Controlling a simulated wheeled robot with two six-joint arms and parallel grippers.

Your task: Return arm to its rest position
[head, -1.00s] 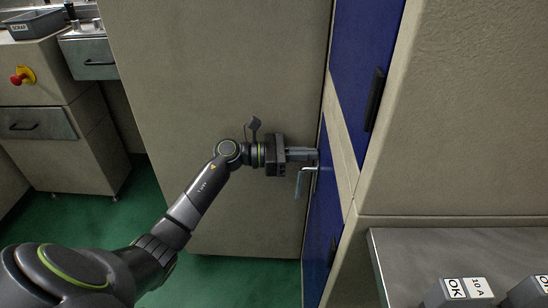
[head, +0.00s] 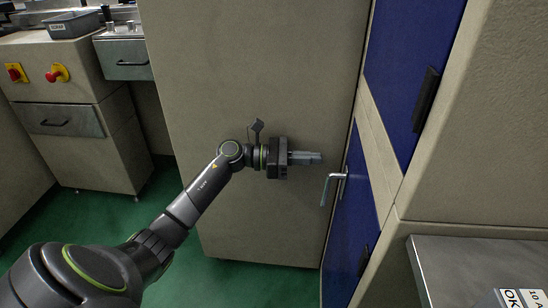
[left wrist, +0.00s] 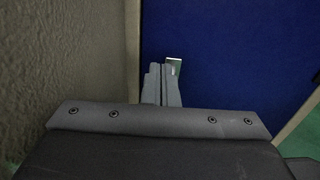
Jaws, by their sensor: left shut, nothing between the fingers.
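My left arm comes in from the lower left in the head view. Its gripper (head: 318,158) is shut and empty, pointing right toward the blue cabinet door (head: 352,225). The fingertips are a little short of the metal lever handle (head: 332,187) on that door, with a gap between them. In the left wrist view the closed fingers (left wrist: 162,72) point at the blue door (left wrist: 230,50), and a small bright bit of metal (left wrist: 174,66) shows just beside the tips. My right gripper is not in view.
A beige cabinet side (head: 250,70) stands close behind the arm. A steel table (head: 450,262) with OK-marked blocks (head: 512,298) is at the lower right. Green floor is open below.

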